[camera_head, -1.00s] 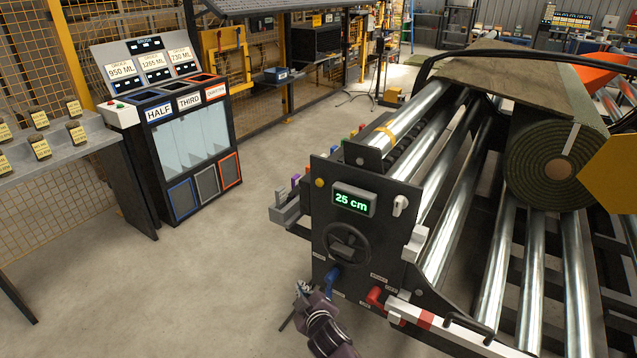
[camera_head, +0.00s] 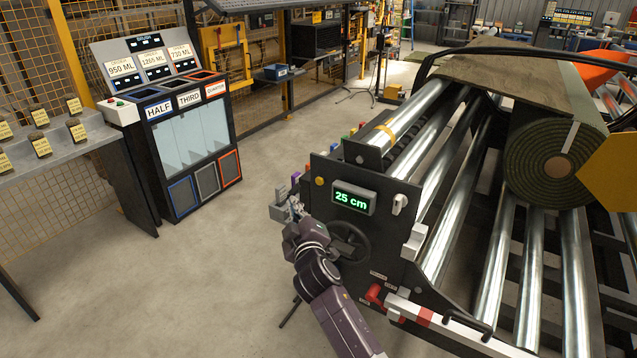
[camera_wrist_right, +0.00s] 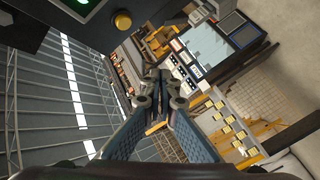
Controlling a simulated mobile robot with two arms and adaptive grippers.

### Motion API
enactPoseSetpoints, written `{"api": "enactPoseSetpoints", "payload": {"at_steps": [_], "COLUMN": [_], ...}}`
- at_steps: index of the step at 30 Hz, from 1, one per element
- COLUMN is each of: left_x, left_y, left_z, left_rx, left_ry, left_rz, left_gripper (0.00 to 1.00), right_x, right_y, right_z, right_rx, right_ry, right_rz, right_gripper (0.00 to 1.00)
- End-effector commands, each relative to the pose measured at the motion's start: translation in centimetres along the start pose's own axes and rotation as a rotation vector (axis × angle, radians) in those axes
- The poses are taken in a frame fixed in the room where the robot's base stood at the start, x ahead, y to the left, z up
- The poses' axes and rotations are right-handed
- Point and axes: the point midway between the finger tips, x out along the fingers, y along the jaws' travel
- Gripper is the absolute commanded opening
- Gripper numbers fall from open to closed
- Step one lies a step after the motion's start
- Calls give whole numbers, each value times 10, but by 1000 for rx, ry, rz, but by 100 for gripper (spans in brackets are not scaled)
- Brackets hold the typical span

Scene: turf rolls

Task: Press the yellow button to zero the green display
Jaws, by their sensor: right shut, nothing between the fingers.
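The yellow button (camera_head: 320,181) is a small round knob at the upper left of the dark machine panel (camera_head: 385,215). The green display (camera_head: 353,198) beside it, to its right, reads "25 cm". In the right wrist view the yellow button (camera_wrist_right: 122,19) is at the top, with the display's green edge (camera_wrist_right: 84,8) at its left. My right gripper (camera_head: 297,210) is in front of the panel's left edge, below and left of the button and apart from it. In the wrist view its fingertips (camera_wrist_right: 157,92) are together and empty. My left gripper is in neither view.
A handwheel (camera_head: 350,243) sits below the display, partly behind my right arm. A red handle (camera_head: 374,292) and a red-and-white bar (camera_head: 425,317) are lower right. A turf roll (camera_head: 555,160) lies on steel rollers. The floor left of the machine is clear.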

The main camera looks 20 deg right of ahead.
Motion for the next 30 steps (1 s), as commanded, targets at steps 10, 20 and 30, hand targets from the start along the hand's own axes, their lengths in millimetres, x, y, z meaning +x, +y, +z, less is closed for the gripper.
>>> {"api": "enactPoseSetpoints", "payload": {"at_steps": [10,20,30], "left_x": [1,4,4], "left_y": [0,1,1], "left_z": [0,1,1], "left_rx": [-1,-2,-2], "left_ry": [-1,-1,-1], "left_rz": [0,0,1], "left_gripper": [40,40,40], "right_x": [30,55,59], "right_y": [22,40,44], "right_z": [22,40,44], "right_rx": [-3,-1,0], "right_ry": [-1,0,0], "right_rz": [2,1,1], "right_gripper": [0,0,0]}}
